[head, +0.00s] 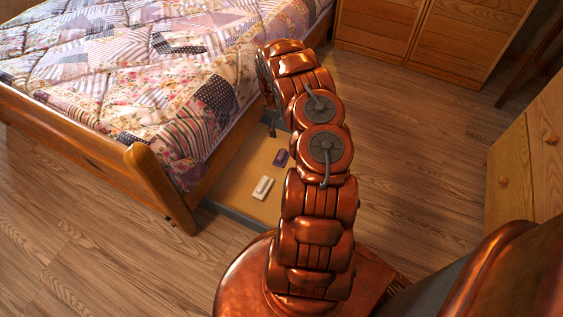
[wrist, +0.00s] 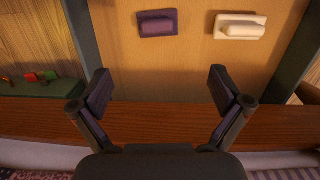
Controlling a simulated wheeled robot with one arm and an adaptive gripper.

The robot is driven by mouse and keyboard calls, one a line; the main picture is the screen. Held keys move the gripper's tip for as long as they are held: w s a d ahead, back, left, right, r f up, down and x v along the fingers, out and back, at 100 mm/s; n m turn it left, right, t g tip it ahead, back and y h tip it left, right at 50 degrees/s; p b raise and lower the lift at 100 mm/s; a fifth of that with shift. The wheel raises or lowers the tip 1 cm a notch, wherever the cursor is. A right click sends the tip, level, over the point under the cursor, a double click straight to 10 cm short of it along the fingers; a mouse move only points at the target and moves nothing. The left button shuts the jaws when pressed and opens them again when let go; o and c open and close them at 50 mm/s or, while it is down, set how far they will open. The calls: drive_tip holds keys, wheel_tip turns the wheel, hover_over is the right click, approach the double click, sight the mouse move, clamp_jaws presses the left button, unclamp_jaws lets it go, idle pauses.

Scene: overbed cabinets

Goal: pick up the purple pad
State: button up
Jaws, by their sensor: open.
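The purple pad (wrist: 158,23) is a small dark purple block with a raised bar on top. In the wrist view it lies on a tan board (wrist: 190,72) near the top, beyond my fingertips and a little left of centre. It also shows in the head view (head: 281,158), on the board beside the bed, just left of my arm. My gripper (wrist: 164,82) is open and empty, its two fingers spread apart. It is apart from the pad. In the head view my gripper is mostly hidden behind the arm and at the bed's edge.
A white pad (wrist: 240,27) of similar shape lies right of the purple one. The wooden bed rail (wrist: 160,122) runs under my fingers in the wrist view. The quilted bed (head: 150,75) stands at left. A wooden cabinet (head: 430,35) stands behind. Floor right of my arm is clear.

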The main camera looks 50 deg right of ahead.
drive_tip(key=t+b, duration=0.1)
drive_tip(key=b, duration=0.2)
hover_over(282, 153)
drive_tip(key=shift+n+y, duration=0.4)
drive_tip(key=f, duration=1.2)
drive_tip(key=shift+w+a+f, duration=0.2)
drive_tip(key=shift+s+d+f+b, duration=0.1)
drive_tip(key=shift+f+b, duration=2)
drive_tip(key=shift+f, duration=1.95)
drive_tip(key=shift+r, duration=0.1)
drive_tip(key=shift+c, duration=0.3)
drive_tip(key=c, duration=1.1)
drive_tip(key=shift+r, duration=0.1)
drive_tip(key=shift+c, duration=0.2)
